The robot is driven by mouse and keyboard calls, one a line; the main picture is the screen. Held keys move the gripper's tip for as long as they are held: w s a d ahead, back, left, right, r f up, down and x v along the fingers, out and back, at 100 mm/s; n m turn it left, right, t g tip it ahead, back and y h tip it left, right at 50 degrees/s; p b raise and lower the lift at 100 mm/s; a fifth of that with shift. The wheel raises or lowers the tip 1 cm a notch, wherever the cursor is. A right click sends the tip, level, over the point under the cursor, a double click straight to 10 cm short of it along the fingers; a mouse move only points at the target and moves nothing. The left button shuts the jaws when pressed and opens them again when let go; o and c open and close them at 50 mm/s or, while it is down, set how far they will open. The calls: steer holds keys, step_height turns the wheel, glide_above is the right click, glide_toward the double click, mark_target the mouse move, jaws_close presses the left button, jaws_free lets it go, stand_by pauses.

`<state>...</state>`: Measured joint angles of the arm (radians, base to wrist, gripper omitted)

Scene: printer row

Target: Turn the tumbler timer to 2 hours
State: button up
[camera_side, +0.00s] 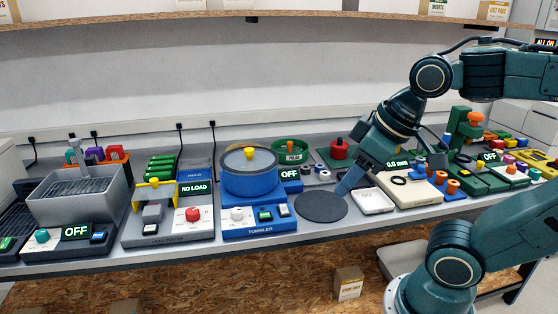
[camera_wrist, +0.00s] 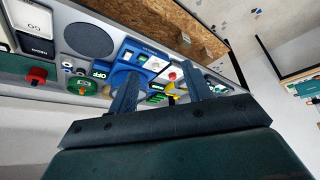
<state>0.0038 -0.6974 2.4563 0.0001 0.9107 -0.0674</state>
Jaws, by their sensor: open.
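The tumbler is a blue machine (camera_side: 248,172) left of centre in the side view, with a grey lid and yellow knob on its drum. Its white timer dial (camera_side: 237,214) sits at the front left of its base, beside a green and a blue button. A display (camera_side: 290,174) at its back right reads OFF. My gripper (camera_side: 346,189) is to the right of the tumbler, above the bench by a dark round pad, apart from the dial. In the wrist view my gripper (camera_wrist: 160,72) is open with nothing between its fingers; the blue tumbler (camera_wrist: 121,76) shows partly behind one finger.
A dark round pad (camera_side: 321,207) and a white tray (camera_side: 373,201) lie right of the tumbler. A tester with a red button (camera_side: 193,214) stands close on its left. A green dish (camera_side: 290,151) is behind it. Many devices crowd the bench; a shelf (camera_side: 300,17) runs above.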

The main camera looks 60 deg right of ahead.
steer(key=w+r+n+g, duration=0.25)
steer(key=w+n, duration=0.25)
steer(key=w, duration=0.4)
steer(key=n+g, duration=0.3)
steer(key=n, duration=0.9)
glide_above(237, 210)
step_height(237, 210, down, 12)
steer(key=shift+r, duration=0.2)
steer(key=shift+f, duration=0.1)
step_height(237, 210, down, 14)
steer(key=shift+r, duration=0.2)
